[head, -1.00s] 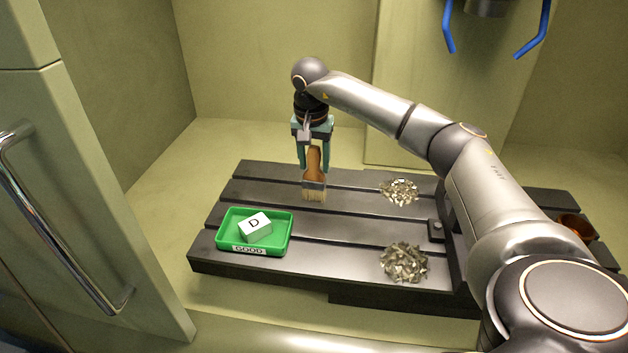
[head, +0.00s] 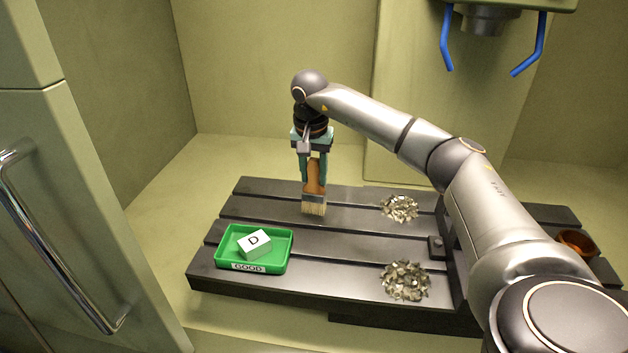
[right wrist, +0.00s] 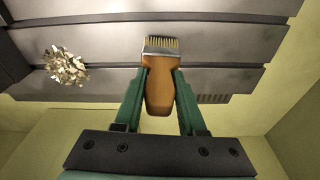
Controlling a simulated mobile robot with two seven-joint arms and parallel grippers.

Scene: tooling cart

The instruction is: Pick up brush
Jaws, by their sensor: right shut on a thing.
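The brush (head: 314,190) has an orange-brown wooden handle, a metal band and pale bristles. It hangs bristles down over the left part of the dark slotted table (head: 350,236). My right gripper (head: 313,178) is shut on its handle, with a green finger on each side. In the right wrist view the brush (right wrist: 160,88) sits between the fingertips of the gripper (right wrist: 160,78), bristles pointing away. I cannot tell whether the bristles touch the table. My left gripper is not in view.
Two piles of metal shavings lie on the table, one at the back (head: 400,208) and one in front (head: 405,280). An orange-brown bowl (head: 576,242) is at far right. A door stands open at left.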

